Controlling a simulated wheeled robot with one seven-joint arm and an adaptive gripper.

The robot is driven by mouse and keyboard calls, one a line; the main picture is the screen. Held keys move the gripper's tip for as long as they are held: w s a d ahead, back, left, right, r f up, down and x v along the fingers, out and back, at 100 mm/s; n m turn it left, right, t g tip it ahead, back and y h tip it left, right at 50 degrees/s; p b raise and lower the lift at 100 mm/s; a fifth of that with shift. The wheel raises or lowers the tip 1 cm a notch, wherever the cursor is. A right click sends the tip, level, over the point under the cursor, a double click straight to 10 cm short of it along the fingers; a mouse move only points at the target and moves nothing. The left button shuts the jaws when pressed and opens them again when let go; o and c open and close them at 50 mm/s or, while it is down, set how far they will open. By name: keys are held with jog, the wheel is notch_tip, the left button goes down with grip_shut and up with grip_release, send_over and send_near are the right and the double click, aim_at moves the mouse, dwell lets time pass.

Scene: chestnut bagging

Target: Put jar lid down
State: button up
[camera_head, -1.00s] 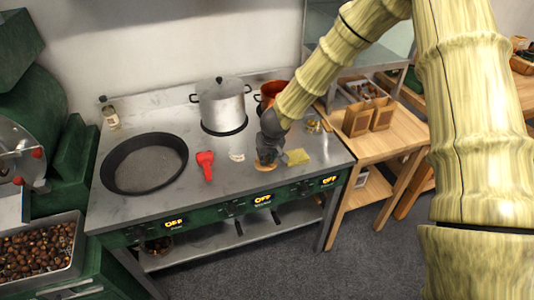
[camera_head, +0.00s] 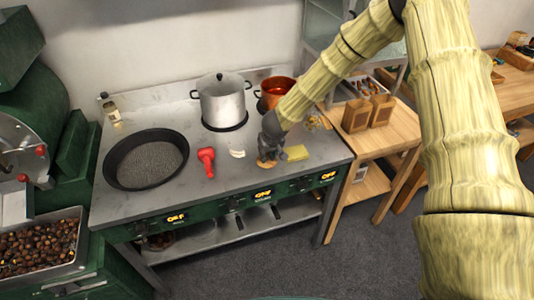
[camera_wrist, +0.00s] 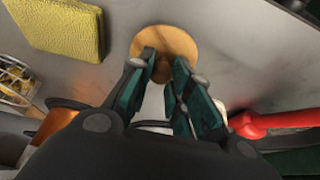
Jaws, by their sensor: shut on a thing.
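The jar lid (camera_wrist: 172,40) is a round tan disc with a small knob. In the wrist view it lies between and beyond my fingertips, against the grey steel worktop. My gripper (camera_wrist: 168,72) is shut on the lid's knob. In the head view the lid (camera_head: 266,164) shows as a thin tan edge under my gripper (camera_head: 268,152), at or just above the worktop's front right part; any small gap cannot be made out.
A yellow cloth (camera_head: 297,152) lies just right of my gripper. A red tool (camera_head: 206,160) and a small white item (camera_head: 237,153) lie to the left. A black pan (camera_head: 112,180), a lidded steel pot (camera_head: 222,100) and a copper pot (camera_head: 276,90) stand on the steel worktop (camera_head: 215,195).

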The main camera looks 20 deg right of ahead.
jog(key=shift+f, duration=0.1)
jog(key=o, duration=0.9)
jog(key=shift+v, duration=6.1)
jog(key=s+d+f+g+h, duration=0.2)
jog(key=s+d+f, duration=0.1)
jog(key=s+f, duration=1.6)
jog(key=s+a+f+g, duration=0.1)
jog(key=s+f, duration=0.2)
jog(key=s, duration=0.5)
jog(key=s+a+f+y, duration=0.1)
jog(key=s+f, duration=0.1)
jog(key=s, duration=0.6)
jog(key=s+a+f+g+y, duration=0.1)
jog(key=s+f, duration=0.2)
jog(key=s, duration=0.5)
jog(key=shift+s+f+m+g, duration=0.1)
jog(key=shift+f+m+g, duration=0.2)
jog(key=shift+m, duration=0.1)
